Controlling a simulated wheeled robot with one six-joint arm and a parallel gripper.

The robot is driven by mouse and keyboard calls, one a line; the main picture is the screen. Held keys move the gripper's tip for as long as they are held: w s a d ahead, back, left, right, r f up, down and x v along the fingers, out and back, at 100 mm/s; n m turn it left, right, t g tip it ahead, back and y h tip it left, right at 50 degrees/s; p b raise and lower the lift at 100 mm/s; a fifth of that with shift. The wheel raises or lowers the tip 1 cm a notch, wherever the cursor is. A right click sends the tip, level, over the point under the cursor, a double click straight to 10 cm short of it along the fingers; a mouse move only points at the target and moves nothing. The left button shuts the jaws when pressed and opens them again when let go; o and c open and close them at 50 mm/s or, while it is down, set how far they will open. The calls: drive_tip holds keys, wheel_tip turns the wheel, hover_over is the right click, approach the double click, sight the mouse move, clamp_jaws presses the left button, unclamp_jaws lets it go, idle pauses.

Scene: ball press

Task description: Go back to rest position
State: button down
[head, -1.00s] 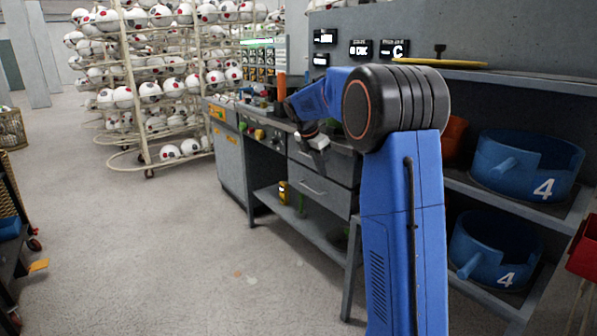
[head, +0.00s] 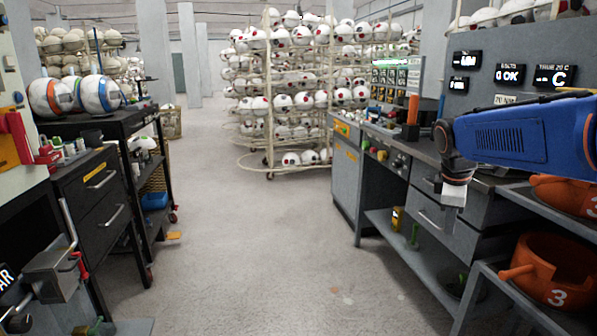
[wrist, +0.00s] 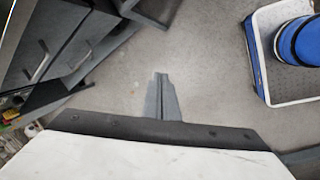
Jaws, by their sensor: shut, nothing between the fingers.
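My blue arm reaches in from the right in the head view. My gripper (head: 453,192) hangs pointing down in front of the grey workbench's drawers.
The grey workbench (head: 348,185) stands at the right, with orange number 3 holders (head: 560,290) on nearby shelves. A black drawer cabinet (head: 75,205) stands at the left. Ball racks (head: 267,150) stand at the back.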

drive_tip(key=s+a+f+m+y, duration=0.1)
drive_tip(key=s+a+f+m, duration=0.2)
drive_tip(key=s, duration=0.5)
drive_tip(key=s+a+f+m+t, duration=0.1)
drive_tip(key=s+a+f+m, duration=0.2)
drive_tip(key=s, duration=0.6)
drive_tip(key=s+a+f+m+t+y, duration=0.1)
drive_tip(key=s+a+f+m, duration=0.2)
drive_tip(key=s, duration=0.6)
drive_tip(key=f+m, duration=0.1)
drive_tip(key=m, duration=0.1)
drive_tip(key=shift+s+a+m+y, duration=0.2)
drive_tip(key=shift+a+m+y, duration=0.1)
drive_tip(key=shift+m, duration=0.1)
